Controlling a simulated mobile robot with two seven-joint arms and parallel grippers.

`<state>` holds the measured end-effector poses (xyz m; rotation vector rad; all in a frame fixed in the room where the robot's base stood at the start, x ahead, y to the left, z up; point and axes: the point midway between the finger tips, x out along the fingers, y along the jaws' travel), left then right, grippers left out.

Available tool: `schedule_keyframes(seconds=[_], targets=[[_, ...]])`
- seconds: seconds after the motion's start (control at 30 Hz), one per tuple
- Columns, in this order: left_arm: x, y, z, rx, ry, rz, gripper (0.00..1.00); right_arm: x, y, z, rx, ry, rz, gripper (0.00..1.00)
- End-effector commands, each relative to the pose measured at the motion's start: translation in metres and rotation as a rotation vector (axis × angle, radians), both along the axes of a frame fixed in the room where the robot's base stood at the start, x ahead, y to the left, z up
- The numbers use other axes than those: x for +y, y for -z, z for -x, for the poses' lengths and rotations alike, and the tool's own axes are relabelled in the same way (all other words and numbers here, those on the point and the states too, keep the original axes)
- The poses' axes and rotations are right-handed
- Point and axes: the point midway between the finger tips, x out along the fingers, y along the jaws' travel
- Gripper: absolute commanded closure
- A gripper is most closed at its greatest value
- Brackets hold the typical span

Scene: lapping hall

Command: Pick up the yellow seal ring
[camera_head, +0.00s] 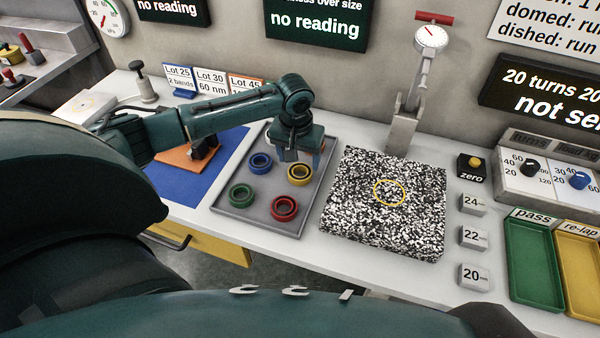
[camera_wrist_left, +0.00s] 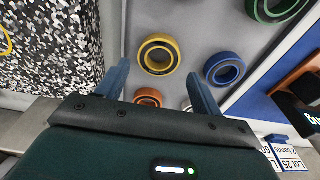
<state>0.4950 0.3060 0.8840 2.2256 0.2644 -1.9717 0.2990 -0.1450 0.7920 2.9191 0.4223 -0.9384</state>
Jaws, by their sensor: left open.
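The yellow seal ring (camera_head: 299,183) lies flat at the right side of the grey tray (camera_head: 228,209), with its far edge partly behind my left gripper. My left gripper (camera_head: 290,154) is open and empty, pointing down just above and behind the ring. In the left wrist view, the yellow seal ring (camera_wrist_left: 159,39) shows beyond and between the two fingertips of my left gripper (camera_wrist_left: 159,70), apart from both. My right gripper is not in view.
Blue (camera_head: 260,170), green (camera_head: 241,205) and red (camera_head: 284,217) rings lie nearby in the tray; an orange ring (camera_wrist_left: 147,91) lies close to the fingers. A speckled plate (camera_head: 350,225) with a yellow circle outline is right of the tray, a blue mat (camera_head: 185,190) left.

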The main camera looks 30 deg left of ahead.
Motion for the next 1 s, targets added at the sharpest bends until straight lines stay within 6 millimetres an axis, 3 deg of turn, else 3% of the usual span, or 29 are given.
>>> schedule_keyframes(seconds=[0.23, 0.53, 1.0], targets=[[-0.001, 0.035, -0.002, 0.001, 0.000, -0.001, 0.33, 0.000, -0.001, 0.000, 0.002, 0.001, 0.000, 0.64], [-0.001, 0.041, -0.002, -0.001, 0.002, 0.000, 0.33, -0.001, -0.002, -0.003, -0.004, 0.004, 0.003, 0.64], [-0.001, 0.040, -0.003, -0.001, 0.001, 0.000, 0.68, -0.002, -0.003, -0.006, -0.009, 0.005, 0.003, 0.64]])
